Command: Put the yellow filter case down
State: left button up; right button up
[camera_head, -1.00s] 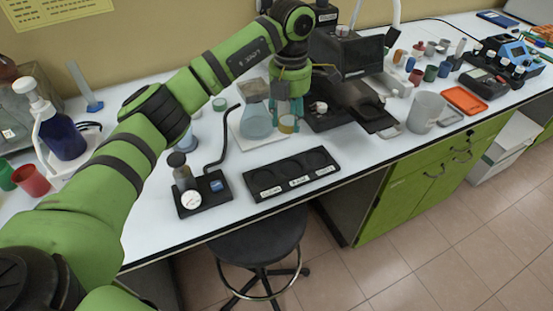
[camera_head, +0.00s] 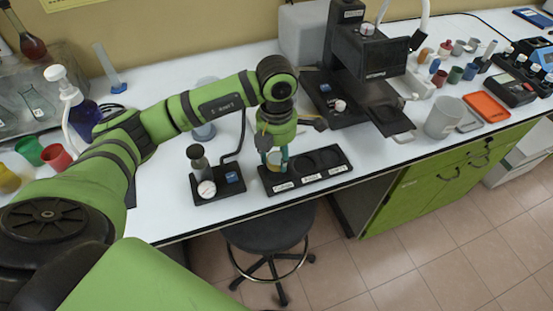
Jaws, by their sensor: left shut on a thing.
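My left gripper (camera_head: 274,158) points down over the left end of a black tray (camera_head: 297,181) with round recesses and white labels along its front. The middle and right recesses look empty. My right gripper is not in view.
A dark microscope-like instrument (camera_head: 362,60) is behind on the right. A grey beaker (camera_head: 443,118) and orange tray (camera_head: 486,106) stand further right. A stool (camera_head: 268,232) is below the front edge.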

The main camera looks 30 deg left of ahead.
aim_at(277, 158)
pick_arm(q)
notch_tip(277, 158, down, 4)
jog(key=shift+r+p, duration=0.25)
jog(key=shift+p, duration=0.4)
jog(key=shift+f, duration=0.2)
jog(key=shift+f+b, duration=0.25)
jog(key=shift+b, duration=0.05)
jog(key=o, duration=0.9)
jog(key=shift+r, duration=0.1)
jog(key=shift+o, duration=0.2)
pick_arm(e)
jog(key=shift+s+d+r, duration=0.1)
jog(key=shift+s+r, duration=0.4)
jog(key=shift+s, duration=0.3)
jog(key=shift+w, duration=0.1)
